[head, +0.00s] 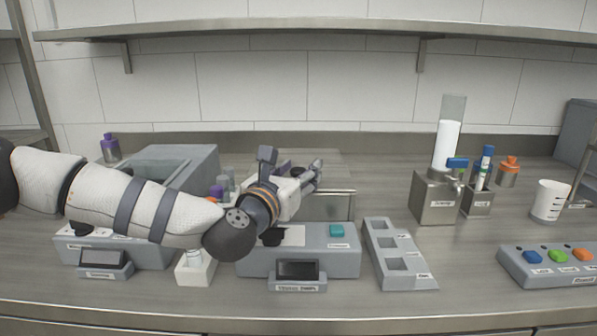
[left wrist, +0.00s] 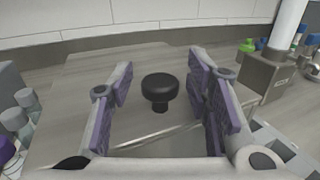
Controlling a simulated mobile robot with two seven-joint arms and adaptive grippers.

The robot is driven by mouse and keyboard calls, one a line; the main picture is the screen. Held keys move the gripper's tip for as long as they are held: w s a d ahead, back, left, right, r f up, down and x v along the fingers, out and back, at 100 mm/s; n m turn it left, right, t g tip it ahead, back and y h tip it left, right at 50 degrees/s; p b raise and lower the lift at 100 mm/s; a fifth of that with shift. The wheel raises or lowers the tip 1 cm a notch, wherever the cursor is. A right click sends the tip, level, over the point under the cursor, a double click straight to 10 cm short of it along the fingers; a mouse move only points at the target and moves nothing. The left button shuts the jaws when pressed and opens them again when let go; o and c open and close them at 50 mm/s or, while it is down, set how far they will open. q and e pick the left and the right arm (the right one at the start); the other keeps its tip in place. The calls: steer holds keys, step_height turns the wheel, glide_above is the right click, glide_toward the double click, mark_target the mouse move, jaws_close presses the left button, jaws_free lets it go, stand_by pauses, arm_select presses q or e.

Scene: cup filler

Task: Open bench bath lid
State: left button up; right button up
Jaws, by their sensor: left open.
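The bench bath (head: 325,232) stands at the middle of the bench, with a grey front panel and a small dark display. Its flat grey lid (head: 328,163) looks closed and is partly hidden by my arm. A round black knob (left wrist: 160,87) stands on the lid (left wrist: 72,92). My left gripper (head: 293,165) is over the lid, open. In the left wrist view its two purple-padded fingers stand apart, with the knob between them and a gap on each side. My right gripper is not in view.
A second grey bath (head: 190,160) stands to the left, behind my left arm. A grey slotted holder (head: 393,262) lies right of the bath. Further right are a metal dispenser (head: 434,202), a white beaker (head: 549,201) and a button panel (head: 548,270). A shelf (head: 330,27) runs above.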

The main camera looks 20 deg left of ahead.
mark_target(298, 164)
arm_select(q)
jaws_close()
steer(key=w, duration=0.1)
steer(key=w+b, duration=0.1)
steer(key=w+a, duration=0.1)
steer(key=shift+w+f+b, duration=0.3)
steer(key=shift+f+b, duration=0.05)
steer(key=shift+w+a+r, duration=0.1)
steer(key=shift+r, duration=0.2)
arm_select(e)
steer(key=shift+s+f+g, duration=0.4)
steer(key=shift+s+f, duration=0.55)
arm_select(q)
jaws_free()
steer(key=s, duration=0.4)
steer(key=s+a, duration=0.1)
steer(key=s, duration=0.7)
steer(key=shift+a, duration=0.15)
